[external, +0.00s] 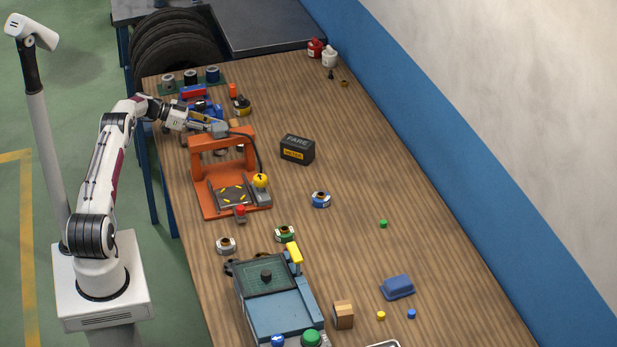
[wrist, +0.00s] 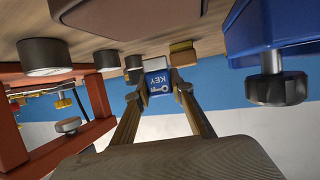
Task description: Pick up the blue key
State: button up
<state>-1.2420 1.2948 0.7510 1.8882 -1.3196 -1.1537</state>
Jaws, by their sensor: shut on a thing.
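The blue key is a small blue block (wrist: 158,80) with a white key symbol and the word KEY on it, seen in the wrist view. My gripper (wrist: 157,90) is shut on it, with one finger on each side. The wrist view is upside down, with the wooden table at the top. In the external view my gripper (external: 219,127) is at the table's left side, just behind the top bar of the orange lift frame (external: 222,143). I cannot make out the key there. I cannot tell how far it is from the table.
Behind my gripper stand a blue and red vehicle part (external: 204,108) and a black knob with a yellow base (external: 241,106). A black fare meter (external: 297,149) is to the right. A blue-grey rickshaw body (external: 278,305) is in front. The table's right middle is mostly clear.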

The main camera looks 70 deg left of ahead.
notch_tip(320, 180, up, 8)
jog(key=shift+f, duration=0.25)
